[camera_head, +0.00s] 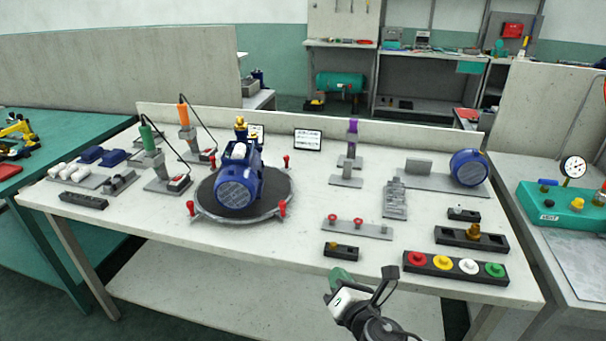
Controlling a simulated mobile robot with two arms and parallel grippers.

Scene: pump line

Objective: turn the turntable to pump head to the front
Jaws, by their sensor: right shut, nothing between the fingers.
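The turntable (270,205) is a dark round disc with a grey rim and several red knobs, standing left of the middle of the white workbench. A blue pump (237,188) sits on it, its round ribbed end facing the front. A brass-coloured fitting (241,128) stands up at the pump's back. I cannot tell for sure which end is the pump head. My right gripper (341,277) is at the bench's front edge, right of and apart from the turntable, shut and empty. My left gripper is not in view.
Two corded tools, one with a green grip (147,137) and one orange (184,114), stand left of the turntable. A strip with red knobs (345,224) lies to its right. A row of coloured buttons (456,267) is at the front right. Bare bench lies before the turntable.

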